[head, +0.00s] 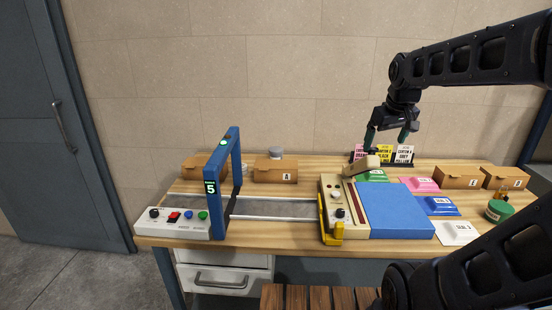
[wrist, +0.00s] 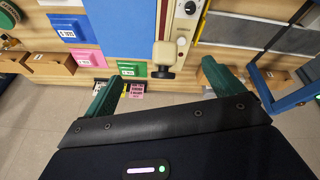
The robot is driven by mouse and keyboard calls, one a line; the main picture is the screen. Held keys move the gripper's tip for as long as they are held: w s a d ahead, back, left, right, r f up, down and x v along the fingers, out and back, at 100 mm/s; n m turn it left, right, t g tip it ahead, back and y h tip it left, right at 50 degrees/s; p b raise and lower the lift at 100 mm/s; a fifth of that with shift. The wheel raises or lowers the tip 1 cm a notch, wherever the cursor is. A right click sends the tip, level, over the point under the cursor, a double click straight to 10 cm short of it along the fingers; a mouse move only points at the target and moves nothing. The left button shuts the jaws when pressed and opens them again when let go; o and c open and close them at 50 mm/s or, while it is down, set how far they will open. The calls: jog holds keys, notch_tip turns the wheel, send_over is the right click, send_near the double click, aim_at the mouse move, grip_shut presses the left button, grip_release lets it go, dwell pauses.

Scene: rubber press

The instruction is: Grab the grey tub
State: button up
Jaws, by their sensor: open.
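A small grey tub (head: 276,152) stands at the back of the table, behind the cardboard box marked A (head: 275,170), which hides its lower part. I cannot make the tub out clearly in the wrist view. My gripper (head: 389,138) is open and empty, pointing down above the colour cards at the back, well to the right of the tub. In the wrist view, the two green fingers (wrist: 161,72) are spread apart with nothing between them.
A blue frame (head: 233,160) stands over a grey bed, left of the cream press unit (head: 333,190) and blue pad (head: 398,212). A tan-handled tool (head: 366,161) sits near coloured packets.

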jog(key=w+a+r+n+g, duration=0.1)
jog(key=w+a+r+n, duration=0.15)
jog(key=w, duration=0.55)
jog(key=w+a+r+n, duration=0.1)
jog(key=w+a+n, duration=0.2)
jog(key=w, duration=0.4)
jog(key=n+g, duration=0.3)
jog(key=n, duration=1.3)
send_over(277, 149)
jog(key=f, duration=2.4)
jog(key=shift+s+d+f, duration=0.15)
jog(key=shift+d+f, duration=0.1)
jog(key=shift+a+f+n, duration=0.2)
jog(key=shift+f+n, duration=0.05)
jog(key=shift+f, duration=0.2)
notch_tip(277, 149, down, 5)
jog(key=shift+f, duration=0.2)
jog(key=shift+a+f, duration=0.15)
jog(key=shift+f, duration=1.1)
jog(key=shift+a+f, duration=0.15)
jog(key=shift+f, duration=1.1)
jog(key=c, duration=1.3)
